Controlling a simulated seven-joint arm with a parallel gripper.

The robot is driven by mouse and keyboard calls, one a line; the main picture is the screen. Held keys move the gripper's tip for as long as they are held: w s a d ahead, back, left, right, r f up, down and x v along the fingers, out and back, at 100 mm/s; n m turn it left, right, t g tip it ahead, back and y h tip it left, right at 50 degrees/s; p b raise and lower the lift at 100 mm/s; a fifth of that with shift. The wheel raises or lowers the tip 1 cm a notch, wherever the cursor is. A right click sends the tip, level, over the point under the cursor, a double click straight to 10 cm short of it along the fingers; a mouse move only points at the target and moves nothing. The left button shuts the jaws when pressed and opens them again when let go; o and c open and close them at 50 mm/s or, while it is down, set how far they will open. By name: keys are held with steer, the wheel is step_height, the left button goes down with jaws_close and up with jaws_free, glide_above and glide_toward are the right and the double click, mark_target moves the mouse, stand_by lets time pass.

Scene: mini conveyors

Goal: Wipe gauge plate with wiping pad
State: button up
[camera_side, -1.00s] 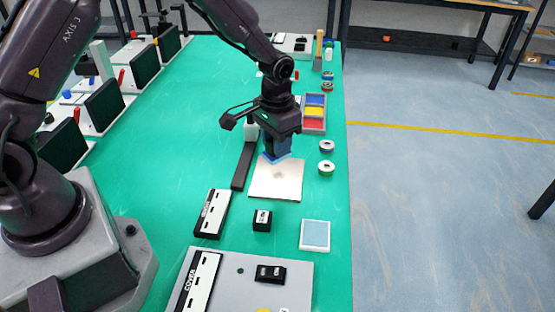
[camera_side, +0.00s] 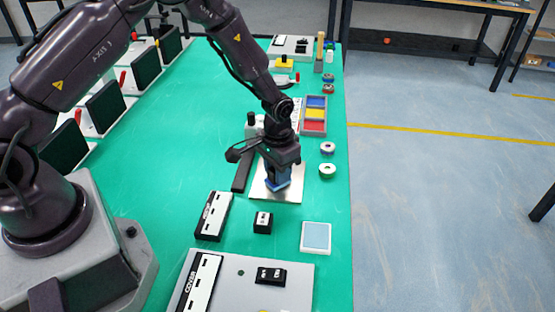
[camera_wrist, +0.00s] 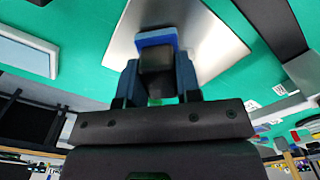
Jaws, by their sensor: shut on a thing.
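The gauge plate (camera_side: 292,194) is a pale, square metal sheet lying flat on the green bench, and it also shows in the wrist view (camera_wrist: 205,45). My gripper (camera_side: 279,174) is over the plate, pointing down. It is shut on the wiping pad (camera_side: 277,184), a dark block with a blue base. In the wrist view the pad (camera_wrist: 156,40) sits between my two blue fingers, over the plate. The pad's underside is hidden, but its blue base appears to be at the plate surface. My wrist hides part of the plate's far side.
A long dark bar (camera_side: 241,172) lies left of the plate. Nearer are a white-topped cover block (camera_side: 214,216), a small black block (camera_side: 263,222) and a framed light-blue tile (camera_side: 316,237). Two rolls (camera_side: 327,170) stand right of the plate. A coloured bin tray (camera_side: 314,115) is behind.

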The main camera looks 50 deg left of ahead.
steer(key=shift+w+a+f, duration=0.2)
steer(key=shift+w+a, duration=0.5)
steer(key=shift+w+a+f, duration=0.15)
steer(key=shift+w+a, duration=0.5)
steer(key=shift+a, duration=0.05)
steer(key=shift+c, duration=0.4)
steer(key=shift+s+d+r, duration=0.15)
steer(key=shift+s+d, duration=1.25)
steer(key=shift+d, duration=0.05)
steer(key=shift+r, duration=4)
